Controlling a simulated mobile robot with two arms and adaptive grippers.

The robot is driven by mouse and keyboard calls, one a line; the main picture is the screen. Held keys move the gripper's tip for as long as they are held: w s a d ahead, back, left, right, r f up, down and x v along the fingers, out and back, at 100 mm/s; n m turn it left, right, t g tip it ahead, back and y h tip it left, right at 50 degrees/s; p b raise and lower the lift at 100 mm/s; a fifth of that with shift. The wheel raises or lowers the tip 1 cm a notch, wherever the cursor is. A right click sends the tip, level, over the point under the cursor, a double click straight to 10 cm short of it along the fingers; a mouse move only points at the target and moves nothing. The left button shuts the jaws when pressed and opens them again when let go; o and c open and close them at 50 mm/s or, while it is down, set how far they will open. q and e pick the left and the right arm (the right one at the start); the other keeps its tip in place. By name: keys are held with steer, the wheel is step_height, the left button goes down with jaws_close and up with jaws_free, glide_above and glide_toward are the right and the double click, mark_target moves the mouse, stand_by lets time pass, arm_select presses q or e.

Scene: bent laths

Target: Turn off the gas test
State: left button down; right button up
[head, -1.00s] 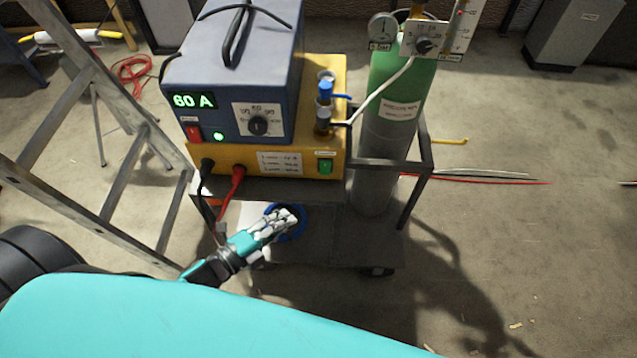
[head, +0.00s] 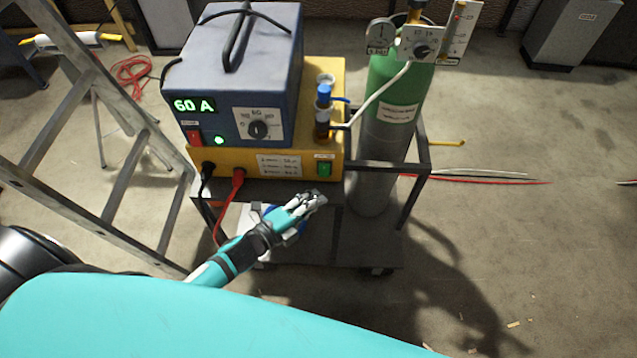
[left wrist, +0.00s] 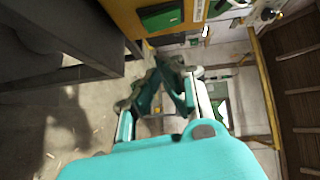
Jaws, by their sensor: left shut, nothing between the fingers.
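A green rocker switch (head: 324,169) sits at the right end of the yellow unit's front, under a small label too small to read. The blue power source (head: 235,70) stands on the yellow unit (head: 215,162), its display reading 60 A. A dial regulator (head: 420,43) and flow tube (head: 460,25) sit on the green gas cylinder (head: 395,90). My left gripper (head: 318,198) is shut and empty, just below and in front of the switch, apart from it. The left wrist view shows the closed fingers (left wrist: 172,85) and the green switch (left wrist: 160,17) beyond them. My right gripper is out of view.
The metal cart (head: 408,195) carries the units and the cylinder. Black and red cables (head: 222,205) hang from the front at left. A blue-capped fitting (head: 323,95) stands right of the power source. A ladder (head: 125,180) leans at left. Floor at right is mostly clear.

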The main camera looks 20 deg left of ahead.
mark_target(324, 170)
arm_select(q)
steer(key=w, duration=0.4)
steer(key=shift+w+a+f+p, duration=0.3)
steer(key=shift+w+f, duration=0.05)
steer(key=shift+w, duration=0.05)
steer(key=b, duration=0.1)
steer(key=f+b, duration=0.1)
steer(key=b, duration=0.1)
steer(key=shift+w+f+t, duration=0.1)
steer(key=shift+w+t, duration=0.2)
steer(key=shift+r+p, duration=0.45)
steer(key=shift+s, duration=0.1)
